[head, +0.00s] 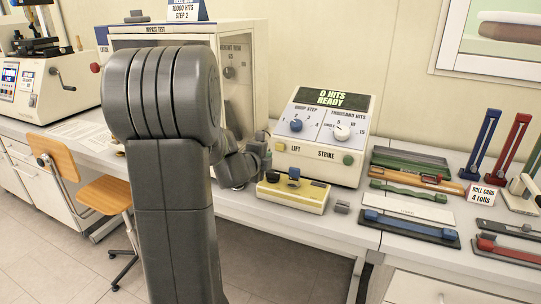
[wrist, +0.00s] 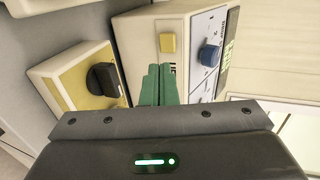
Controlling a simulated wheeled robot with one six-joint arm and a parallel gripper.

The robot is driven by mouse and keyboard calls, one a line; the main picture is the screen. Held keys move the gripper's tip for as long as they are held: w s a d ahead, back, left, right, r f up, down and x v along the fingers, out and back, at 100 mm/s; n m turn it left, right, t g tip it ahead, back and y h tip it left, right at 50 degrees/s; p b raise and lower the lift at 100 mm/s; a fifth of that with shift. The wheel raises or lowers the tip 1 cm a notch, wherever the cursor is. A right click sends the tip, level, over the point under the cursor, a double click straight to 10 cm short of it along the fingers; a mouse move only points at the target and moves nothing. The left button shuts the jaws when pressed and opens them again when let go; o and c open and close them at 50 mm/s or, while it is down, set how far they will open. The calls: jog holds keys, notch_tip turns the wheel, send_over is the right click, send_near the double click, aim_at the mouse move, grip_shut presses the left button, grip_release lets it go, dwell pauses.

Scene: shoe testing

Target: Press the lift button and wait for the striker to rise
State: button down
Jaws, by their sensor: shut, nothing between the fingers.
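The control box (head: 321,135) stands on the bench with a display reading "0 HITS READY". Its lift button (head: 280,147) is yellow, at the lower left of the front; it also shows in the wrist view (wrist: 168,43). The green strike button (head: 348,160) is to its right. My gripper (wrist: 159,72) has green fingers, shut and empty. The fingertips lie close to the box's front by the lift button and look apart from it. The impact test cabinet (head: 247,62) stands behind my arm, which hides much of it; I cannot make out the striker.
A yellow-topped box with a dark knob (head: 292,192) sits in front of the control box, close to my gripper. Tools and strips lie on the bench to the right. An orange chair (head: 104,195) stands at the left.

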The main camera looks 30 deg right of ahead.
jog(key=v, duration=0.5)
jog(key=shift+a, duration=0.1)
jog(key=shift+a, duration=0.1)
dwell(0.6)
